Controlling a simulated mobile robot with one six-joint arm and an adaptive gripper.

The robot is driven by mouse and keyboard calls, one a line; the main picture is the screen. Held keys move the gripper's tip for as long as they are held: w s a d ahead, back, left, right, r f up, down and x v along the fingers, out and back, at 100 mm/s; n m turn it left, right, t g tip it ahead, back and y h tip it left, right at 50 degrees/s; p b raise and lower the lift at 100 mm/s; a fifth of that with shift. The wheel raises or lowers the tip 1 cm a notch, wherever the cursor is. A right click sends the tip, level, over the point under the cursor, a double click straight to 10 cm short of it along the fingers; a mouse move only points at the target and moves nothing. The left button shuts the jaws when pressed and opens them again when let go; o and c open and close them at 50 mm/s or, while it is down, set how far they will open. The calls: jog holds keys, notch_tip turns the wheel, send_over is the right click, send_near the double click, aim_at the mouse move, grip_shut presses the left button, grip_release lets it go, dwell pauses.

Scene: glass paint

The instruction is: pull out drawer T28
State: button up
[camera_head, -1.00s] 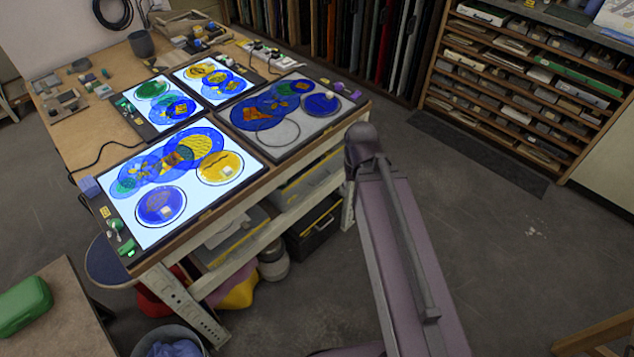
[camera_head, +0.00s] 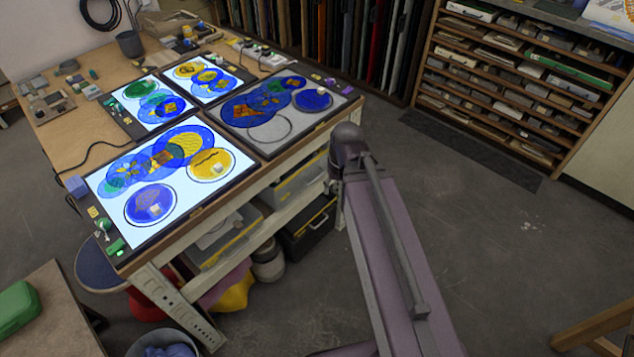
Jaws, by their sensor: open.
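No drawer label reading T28 is legible, so I cannot tell which drawer it is. A wooden rack of shallow shelves or drawers (camera_head: 512,78), filled with flat pieces, stands at the upper right. Under the worktable (camera_head: 72,150), grey drawers or bins with yellow edges (camera_head: 238,243) sit on a lower shelf, and a darker one (camera_head: 308,232) is beside them. My arm rises from the bottom centre to a rounded joint near the table's right corner. My gripper does not show; it is outside the view or hidden behind the arm.
Lit panels (camera_head: 118,224) with coloured glass discs lie on the worktable. Upright glass sheets (camera_head: 335,35) stand behind it. A dark mat (camera_head: 470,150) lies before the rack. A bucket (camera_head: 165,343) and round stool (camera_head: 98,268) are at lower left.

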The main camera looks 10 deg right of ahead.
jog(key=w+f+m+t+y+b, duration=0.2)
jog(key=w+f+y+b, duration=0.15)
jog(key=f+b, duration=0.45)
jog(key=w+f+m+t+y+b, duration=0.1)
jog(key=w+f+t+y+b, duration=0.1)
jog(key=w+f+b, duration=0.6)
jog(key=m+t+y+b, duration=0.3)
jog(key=m+t+b, duration=0.45)
jog(key=b, duration=1.45)
send_near(317, 177)
jog(key=f+v, duration=0.1)
jog(key=v, duration=0.3)
jog(key=shift+s+a+t, duration=0.1)
jog(key=shift+t, duration=0.15)
jog(key=b+x, duration=0.3)
jog(key=x, duration=1)
jog(key=shift+w+a+f, duration=0.15)
jog(key=shift+w, duration=0.2)
